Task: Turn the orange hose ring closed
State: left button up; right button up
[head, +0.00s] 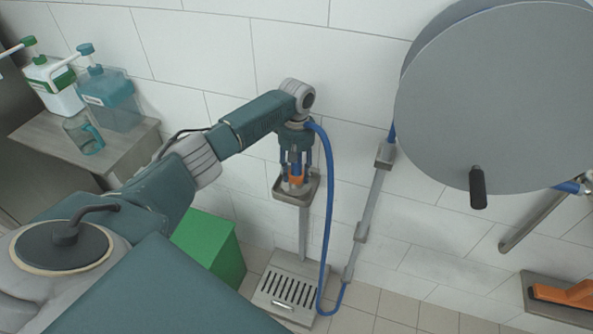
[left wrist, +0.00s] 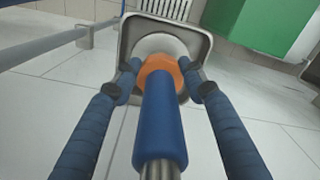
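The orange hose ring (left wrist: 161,66) sits at the end of the blue hose nozzle (left wrist: 162,120), above a small metal wall holder (left wrist: 197,45). In the head view, the orange ring (head: 296,180) shows low between the fingers. My left gripper (head: 295,176) points down over the nozzle. In the left wrist view, its two blue fingertips (left wrist: 160,70) lie on either side of the ring and appear to touch it. The ring's far side is hidden. My right gripper is not in view.
A large grey drum (head: 495,100) juts from the wall at right. Bottles and a jug (head: 84,134) stand on a shelf at left.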

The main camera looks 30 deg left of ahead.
pick_arm(q)
jog(key=shift+r, duration=0.1)
jog(key=m+p, duration=0.2)
jog(key=m, duration=0.1)
jog(key=shift+r+p, duration=0.1)
jog(key=shift+p, duration=0.25)
jog(key=m+p, duration=0.1)
jog(key=m, duration=0.3)
jog(key=m+p, duration=0.1)
jog(key=m, duration=0.9)
jog(key=shift+m+p, duration=0.4)
jog(key=o, duration=1.2)
jog(key=shift+c, duration=0.2)
